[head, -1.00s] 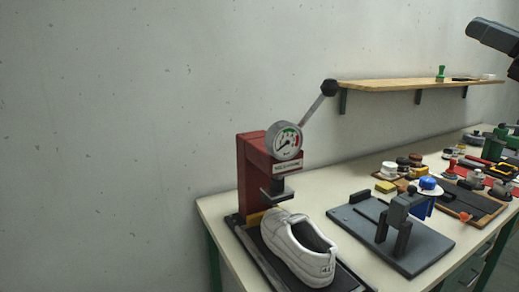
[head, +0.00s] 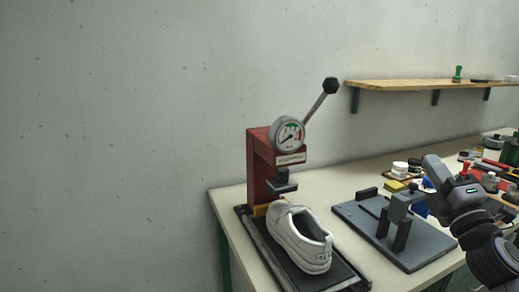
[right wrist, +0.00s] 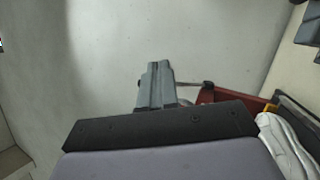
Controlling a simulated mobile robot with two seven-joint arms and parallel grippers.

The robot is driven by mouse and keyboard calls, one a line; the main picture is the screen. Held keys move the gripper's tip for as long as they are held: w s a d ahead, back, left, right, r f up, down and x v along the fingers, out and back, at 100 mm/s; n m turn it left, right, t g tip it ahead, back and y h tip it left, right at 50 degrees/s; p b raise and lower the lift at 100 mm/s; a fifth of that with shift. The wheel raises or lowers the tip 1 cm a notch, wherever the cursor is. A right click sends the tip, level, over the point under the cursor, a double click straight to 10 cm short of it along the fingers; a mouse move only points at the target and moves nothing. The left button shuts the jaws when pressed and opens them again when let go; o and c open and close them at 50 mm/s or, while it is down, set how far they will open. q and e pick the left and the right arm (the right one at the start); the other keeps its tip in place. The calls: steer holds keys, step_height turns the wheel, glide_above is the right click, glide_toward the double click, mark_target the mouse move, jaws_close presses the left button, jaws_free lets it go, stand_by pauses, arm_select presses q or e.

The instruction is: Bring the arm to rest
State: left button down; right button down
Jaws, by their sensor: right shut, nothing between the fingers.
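My right gripper (head: 435,168) is in the right part of the head view, in front of the tabletop and the grey fixture. Its fingers are closed together with nothing between them, as the right wrist view also shows (right wrist: 157,84). The dark right arm comes in from the lower right edge. My left gripper is in neither current view.
A white shoe (head: 299,238) sits on the base of a red press (head: 262,170) with a gauge and raised lever. A grey fixture (head: 410,252) stands right of it on the table (head: 232,208). A shelf (head: 425,87) hangs behind. Stamps and tools crowd the table's far right.

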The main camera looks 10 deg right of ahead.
steer(key=s+a+f+m+g, duration=0.2)
steer(key=f+m+g, duration=0.15)
steer(key=f, duration=0.45)
steer(key=s+a+f+m+g+h, duration=0.1)
steer(key=s+a+f+m+g, duration=0.25)
steer(key=f, duration=0.35)
steer(key=s+a+f+m+g, duration=0.1)
steer(key=a+f+m+g, duration=0.2)
steer(key=f, duration=0.5)
steer(key=s+a+f+m+g+y, duration=0.35)
steer(key=s+a+f, duration=0.25)
steer(key=s+a, duration=0.25)
steer(key=s+a+f+m+g+y, duration=0.25)
steer(key=s+a+f+g, duration=0.35)
steer(key=s, duration=0.4)
steer(key=w+a+f+t+b, duration=0.1)
steer(key=w+f+t, duration=0.2)
steer(key=f, duration=0.3)
steer(key=w+a+f+t+y+b, duration=0.1)
steer(key=w+a+f+t+b, duration=0.1)
steer(key=f, duration=0.4)
steer(key=shift+w+a+f+t+y, duration=0.25)
steer(key=shift+w+t, duration=0.55)
steer(key=shift+t, duration=0.55)
steer(key=shift+r, duration=0.1)
